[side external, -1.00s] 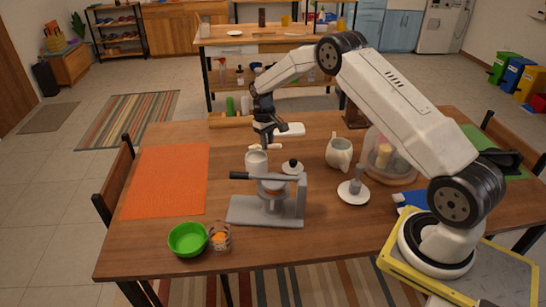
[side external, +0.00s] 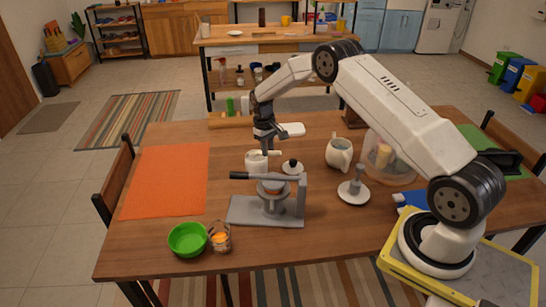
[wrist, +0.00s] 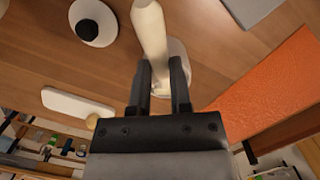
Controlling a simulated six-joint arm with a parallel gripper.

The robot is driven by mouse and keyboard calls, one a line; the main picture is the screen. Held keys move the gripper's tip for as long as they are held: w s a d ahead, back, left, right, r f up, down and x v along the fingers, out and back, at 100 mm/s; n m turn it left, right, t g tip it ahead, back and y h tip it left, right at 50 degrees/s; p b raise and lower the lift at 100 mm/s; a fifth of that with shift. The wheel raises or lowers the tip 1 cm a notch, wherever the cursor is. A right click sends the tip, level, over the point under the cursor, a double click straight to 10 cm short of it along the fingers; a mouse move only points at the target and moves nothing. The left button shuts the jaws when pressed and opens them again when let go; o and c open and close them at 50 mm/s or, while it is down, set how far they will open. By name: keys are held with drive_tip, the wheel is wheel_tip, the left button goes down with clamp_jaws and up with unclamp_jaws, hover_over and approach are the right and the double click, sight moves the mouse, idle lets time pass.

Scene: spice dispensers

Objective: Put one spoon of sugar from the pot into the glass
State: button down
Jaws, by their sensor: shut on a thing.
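My gripper (side external: 267,143) is shut on a pale, cream-coloured spoon (side external: 272,153). In the wrist view, the spoon (wrist: 150,30) runs up from between the fingers (wrist: 160,85). A white pot (side external: 257,164) stands upright on the table, just below the gripper. The spoon is at the pot's mouth; I cannot tell whether its bowl is inside or holds sugar. A white round form behind the spoon in the wrist view appears to be the pot (wrist: 178,55). A small patterned glass (side external: 220,240) with something orange inside stands at the front left.
A grey press (side external: 272,205) stands just in front of the pot. A white lid with a black knob (side external: 292,167) lies to its right. A green bowl (side external: 187,240) is beside the glass. A cream jug (side external: 339,153) stands further right. The orange mat (side external: 165,182) is clear.

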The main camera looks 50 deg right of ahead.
drive_tip(key=shift+f, duration=0.75)
drive_tip(key=shift+r, duration=0.1)
idle(0.6)
drive_tip(key=shift+r, duration=1.05)
drive_tip(key=shift+r+t, duration=0.1)
drive_tip(key=shift+t, duration=0.3)
drive_tip(key=shift+r+t+h, duration=0.15)
drive_tip(key=shift+r+t, duration=0.05)
drive_tip(key=shift+t, duration=0.7)
drive_tip(key=shift+r+t+h, duration=0.15)
drive_tip(key=shift+r+t, duration=0.05)
drive_tip(key=shift+t, duration=0.7)
drive_tip(key=shift+r, duration=0.15)
drive_tip(key=shift+r, duration=0.95)
